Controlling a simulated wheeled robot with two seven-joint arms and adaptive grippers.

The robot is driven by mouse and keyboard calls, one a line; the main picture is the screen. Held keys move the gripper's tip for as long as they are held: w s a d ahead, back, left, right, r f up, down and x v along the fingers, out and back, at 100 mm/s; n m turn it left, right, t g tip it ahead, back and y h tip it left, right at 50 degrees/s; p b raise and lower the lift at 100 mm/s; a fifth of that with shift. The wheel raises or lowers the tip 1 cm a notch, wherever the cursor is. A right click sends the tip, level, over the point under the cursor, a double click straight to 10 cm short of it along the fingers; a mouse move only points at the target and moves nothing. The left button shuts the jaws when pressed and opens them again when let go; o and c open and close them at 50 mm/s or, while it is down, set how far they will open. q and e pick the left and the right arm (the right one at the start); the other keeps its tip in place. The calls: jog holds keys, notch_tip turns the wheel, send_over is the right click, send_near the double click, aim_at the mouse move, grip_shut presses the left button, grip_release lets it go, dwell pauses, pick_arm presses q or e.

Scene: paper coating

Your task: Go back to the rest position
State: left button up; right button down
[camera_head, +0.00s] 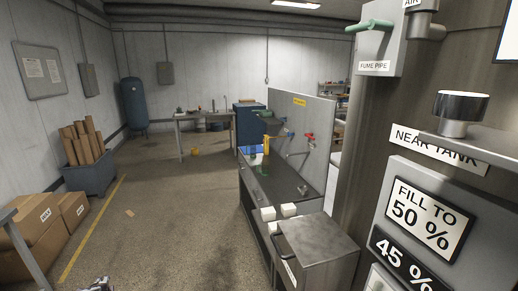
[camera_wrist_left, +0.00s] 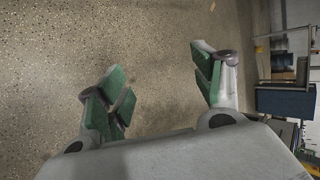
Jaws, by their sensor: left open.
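My left gripper (camera_wrist_left: 160,88) is open and empty in the left wrist view. Its two green-padded fingers stand wide apart over bare speckled floor. In the head view only a small grey part of what looks like my left arm or gripper shows at the bottom edge, left of centre. My right gripper is in neither view.
At the right stand a panel with a "FILL TO 50 %" sign (camera_head: 424,218) and a black-topped knob (camera_head: 461,108). A sink bench (camera_head: 262,185) with a metal box (camera_head: 318,250) is near centre. Cardboard boxes (camera_head: 35,240) stand left. The floor (camera_head: 170,220) between is mostly clear.

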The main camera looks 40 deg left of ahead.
pick_arm(q)
jog(key=s+d+f+n+h, duration=0.1)
jog(key=s+d+f+h, duration=0.1)
jog(key=d+f, duration=0.75)
jog(key=s+d+f+h, duration=0.15)
jog(key=d+f, duration=0.45)
jog(key=d, duration=0.6)
jog(key=s+d+f+n+h, duration=0.1)
jog(key=s+d+f, duration=0.2)
jog(key=d+f, duration=0.65)
jog(key=s+d+f+h+b, duration=0.1)
jog(key=d+f, duration=0.3)
jog(key=d, duration=1.5)
jog(key=s+d+f+n+g+h+b, duration=0.1)
jog(key=d+f+h, duration=0.2)
jog(key=d, duration=1.5)
jog(key=shift+s+d+f+n+h, duration=0.3)
jog(key=shift+d+f+h, duration=0.05)
jog(key=shift+f, duration=0.3)
